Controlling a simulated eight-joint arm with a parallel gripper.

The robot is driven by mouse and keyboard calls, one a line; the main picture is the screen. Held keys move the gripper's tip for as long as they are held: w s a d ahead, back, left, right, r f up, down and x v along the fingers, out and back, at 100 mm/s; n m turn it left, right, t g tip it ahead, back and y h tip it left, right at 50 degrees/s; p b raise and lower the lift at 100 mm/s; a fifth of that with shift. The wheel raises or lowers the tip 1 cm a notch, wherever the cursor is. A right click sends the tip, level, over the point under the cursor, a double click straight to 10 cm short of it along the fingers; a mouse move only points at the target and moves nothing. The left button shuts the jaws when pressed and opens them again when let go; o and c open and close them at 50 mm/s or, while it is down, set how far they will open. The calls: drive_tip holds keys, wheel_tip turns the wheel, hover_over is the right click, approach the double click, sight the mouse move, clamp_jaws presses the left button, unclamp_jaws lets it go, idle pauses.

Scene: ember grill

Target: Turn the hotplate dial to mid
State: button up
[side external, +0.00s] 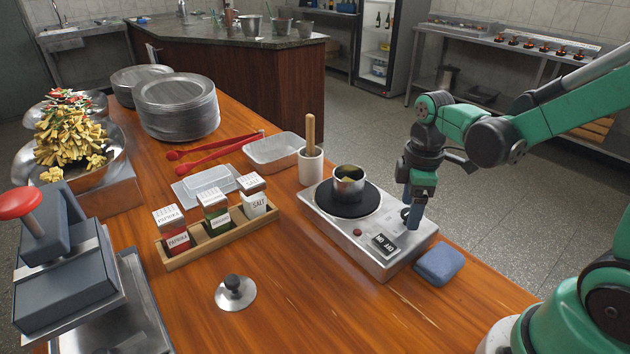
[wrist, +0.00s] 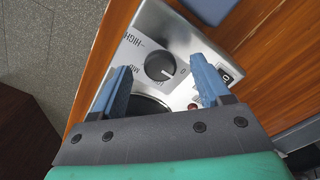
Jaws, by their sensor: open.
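The silver hotplate (side external: 335,226) stands on the wooden counter. Its round black dial (wrist: 160,66) shows in the wrist view, with HIGH and MID printed to the left of it. The dial's white pointer line faces right and slightly down, away from MID. My gripper (side external: 411,215) points down over the hotplate's right end. In the wrist view my gripper (wrist: 163,78) is open, with one blue finger to each side of the dial. A gap shows between the fingers and the dial. In the side view the dial is partly hidden behind the fingers.
A small pot (side external: 349,186) with yellow contents stands on the black plate. A blue sponge (side external: 439,265) lies beside the hotplate's right end. A white holder (side external: 311,166) with a wooden handle and a spice rack (side external: 222,238) stand to the left.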

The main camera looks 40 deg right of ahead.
drive_tip(key=shift+f, duration=0.25)
clamp_jaws()
